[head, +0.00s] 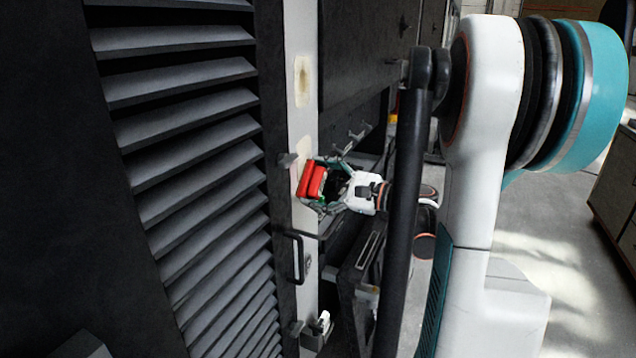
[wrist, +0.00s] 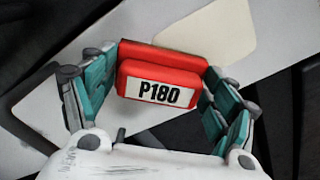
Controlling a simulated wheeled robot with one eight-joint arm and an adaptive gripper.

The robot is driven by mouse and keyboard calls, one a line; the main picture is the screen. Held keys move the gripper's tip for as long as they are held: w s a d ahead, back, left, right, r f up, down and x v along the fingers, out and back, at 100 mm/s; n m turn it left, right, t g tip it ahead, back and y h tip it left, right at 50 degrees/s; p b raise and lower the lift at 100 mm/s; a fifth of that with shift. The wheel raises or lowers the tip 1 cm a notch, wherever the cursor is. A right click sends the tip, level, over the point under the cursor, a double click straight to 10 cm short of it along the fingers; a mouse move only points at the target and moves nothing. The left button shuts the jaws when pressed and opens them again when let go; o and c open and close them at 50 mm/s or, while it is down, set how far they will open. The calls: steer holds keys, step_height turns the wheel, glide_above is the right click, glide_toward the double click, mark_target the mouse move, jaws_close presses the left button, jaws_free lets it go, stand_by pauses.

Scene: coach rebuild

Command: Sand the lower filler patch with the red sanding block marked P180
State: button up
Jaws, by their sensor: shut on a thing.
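The red sanding block (wrist: 158,93) shows its P180 label facing the wrist camera. My gripper (wrist: 163,85) is shut on it, with teal fingers on its left and right sides. In the head view the block (head: 311,181) is in front of the pale upright post (head: 305,125), and my gripper (head: 326,186) reaches it from the right. A cream filler patch (wrist: 213,32) shows beyond the block in the wrist view, its lower-left part hidden by it. An upper patch with a brownish centre (head: 303,82) is higher on the post. I cannot tell whether the block touches the surface.
A dark louvred panel (head: 190,130) fills the left, with a black handle (head: 298,256) beside the post. A small dark holder (head: 316,340) with a white item is low down. Dark panels stand right of the post. Open floor (head: 560,235) lies at the right.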

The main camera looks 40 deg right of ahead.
steer(key=shift+v, duration=2.95)
steer(key=v, duration=0.3)
